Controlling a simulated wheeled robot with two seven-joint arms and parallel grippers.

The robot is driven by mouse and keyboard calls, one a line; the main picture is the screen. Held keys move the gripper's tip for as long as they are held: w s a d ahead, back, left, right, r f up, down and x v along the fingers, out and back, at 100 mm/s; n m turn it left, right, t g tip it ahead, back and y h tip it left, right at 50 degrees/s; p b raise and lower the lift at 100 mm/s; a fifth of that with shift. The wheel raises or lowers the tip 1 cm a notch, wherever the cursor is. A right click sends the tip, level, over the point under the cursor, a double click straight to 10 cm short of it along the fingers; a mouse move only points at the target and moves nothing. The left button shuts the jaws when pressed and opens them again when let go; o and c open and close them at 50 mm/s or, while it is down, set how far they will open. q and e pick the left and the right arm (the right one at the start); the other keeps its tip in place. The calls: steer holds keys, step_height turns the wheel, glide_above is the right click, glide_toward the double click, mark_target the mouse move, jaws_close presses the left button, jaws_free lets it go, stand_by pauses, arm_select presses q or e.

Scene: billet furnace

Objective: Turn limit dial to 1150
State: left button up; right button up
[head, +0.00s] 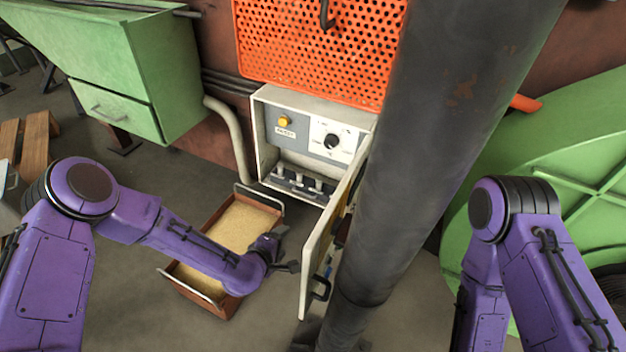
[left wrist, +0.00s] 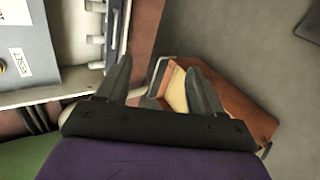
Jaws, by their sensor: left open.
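The limit dial (head: 332,141) is a black round knob on a white plate inside an open grey control box, in the head view. Its scale marks are too small to read. The dial is not visible in the left wrist view. My right arm shows at the right of the head view, but its gripper is out of sight.
The box door (head: 318,245) hangs open toward me, with a black handle. A thick dark pipe (head: 430,130) stands just right of the box. A sand-filled tray (head: 240,222) lies below. An orange button (head: 285,121) is left of the dial. An orange perforated guard (head: 320,50) is above.

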arm_select(q)
steer(key=w+d+r+n+t+h+b, duration=0.1)
steer(key=w+d+r+n+t+b, duration=0.1)
steer(key=w+d+r+t, duration=0.3)
steer(key=n+t+h+b, duration=0.1)
steer(key=n+h, duration=0.1)
steer(key=n, duration=0.1)
glide_toward(329, 144)
steer(key=b+x, duration=0.1)
steer(key=x, duration=0.7)
steer(key=shift+d, duration=0.25)
steer(key=shift+w, duration=0.4)
arm_select(e)
step_height(329, 144, down, 7)
steer(key=d, duration=0.1)
steer(key=shift+s+d, duration=0.15)
steer(key=shift+s, duration=0.25)
steer(key=shift+r, duration=0.1)
